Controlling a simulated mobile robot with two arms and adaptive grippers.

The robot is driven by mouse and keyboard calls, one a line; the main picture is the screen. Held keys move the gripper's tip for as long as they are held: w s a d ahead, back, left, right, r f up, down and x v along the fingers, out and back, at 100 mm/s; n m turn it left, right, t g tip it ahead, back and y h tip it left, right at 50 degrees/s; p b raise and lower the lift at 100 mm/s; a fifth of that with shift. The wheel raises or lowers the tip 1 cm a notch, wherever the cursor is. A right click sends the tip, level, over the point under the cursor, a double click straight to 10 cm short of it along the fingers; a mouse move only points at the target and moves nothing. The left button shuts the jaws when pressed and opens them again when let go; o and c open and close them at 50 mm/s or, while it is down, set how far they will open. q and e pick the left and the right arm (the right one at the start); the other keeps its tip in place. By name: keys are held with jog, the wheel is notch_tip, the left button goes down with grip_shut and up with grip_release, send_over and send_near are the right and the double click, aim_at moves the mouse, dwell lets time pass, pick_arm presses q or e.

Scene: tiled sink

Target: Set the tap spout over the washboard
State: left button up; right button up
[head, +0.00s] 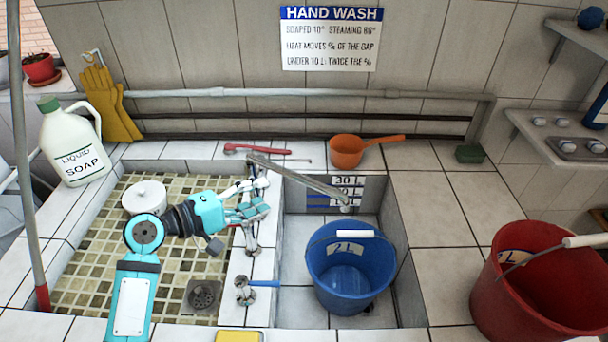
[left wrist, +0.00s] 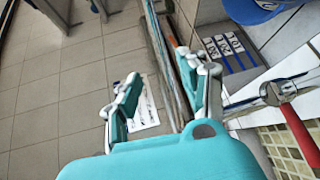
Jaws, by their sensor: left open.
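The grey metal tap spout (head: 305,182) slants over the right basin, its tip above the back of the blue bucket (head: 350,284). My left gripper (head: 262,199) is open with nothing in it, at the ledge between the basins, close to the tap's base end and left of the spout's tip. In the left wrist view its two fingers (left wrist: 158,95) are spread apart; I cannot tell whether they touch the tap. I cannot make out a washboard for certain. My right gripper is not in view.
A mosaic-tiled left basin (head: 90,243) holds a white round pot (head: 144,197). A blue-handled valve (head: 246,291) stands on the ledge. A red handle (head: 257,149) lies behind. An orange ladle (head: 346,151), soap jug (head: 75,150) and red bucket (head: 492,295) stand around the basins.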

aim_at(299, 181)
pick_arm(q)
jog(key=p+x, duration=0.2)
jog(key=x, duration=0.9)
jog(key=shift+w+d+f, duration=0.1)
jog(key=shift+w, duration=0.2)
jog(key=shift+w+d+f, duration=0.15)
jog(key=shift+w+d, duration=0.1)
jog(key=shift+d, duration=0.1)
grip_shut()
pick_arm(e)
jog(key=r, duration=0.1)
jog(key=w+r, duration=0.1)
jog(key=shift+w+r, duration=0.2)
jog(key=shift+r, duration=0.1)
